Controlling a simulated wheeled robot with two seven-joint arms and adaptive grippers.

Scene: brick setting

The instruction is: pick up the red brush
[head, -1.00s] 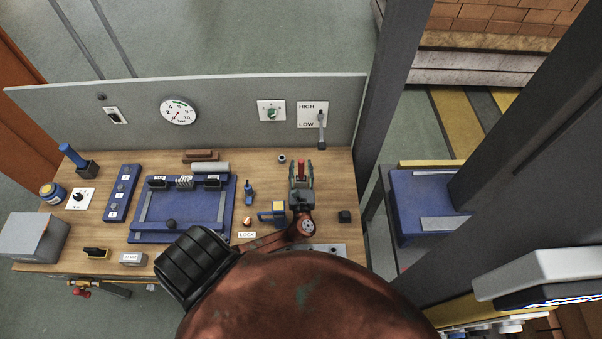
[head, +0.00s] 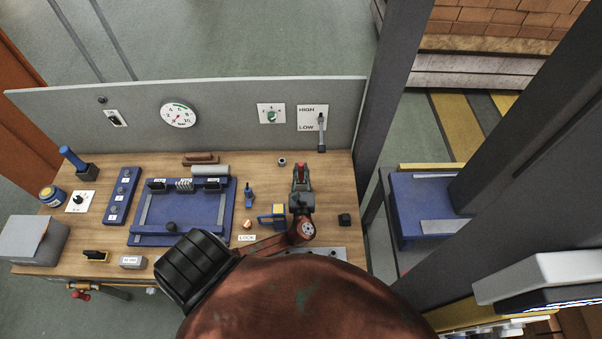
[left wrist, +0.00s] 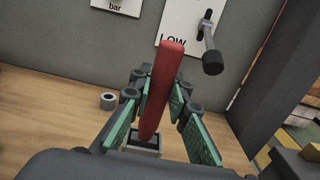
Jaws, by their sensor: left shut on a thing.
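The red brush (head: 301,172) shows as a red handle at the right part of the bench. My left gripper (head: 301,181) is shut on it. In the left wrist view the red brush (left wrist: 161,90) stands nearly upright, slightly tilted, between the green-padded fingers of my left gripper (left wrist: 157,88). Its lower end is over or in a small grey holder (left wrist: 146,153); whether it touches the holder I cannot tell. My right gripper is not in view.
A blue and yellow tool (head: 272,215) lies left of my gripper, and a small black block (head: 344,219) to its right. A grey ring (head: 282,161) lies behind. The back panel (head: 230,110) carries a gauge and a HIGH/LOW lever (head: 321,132).

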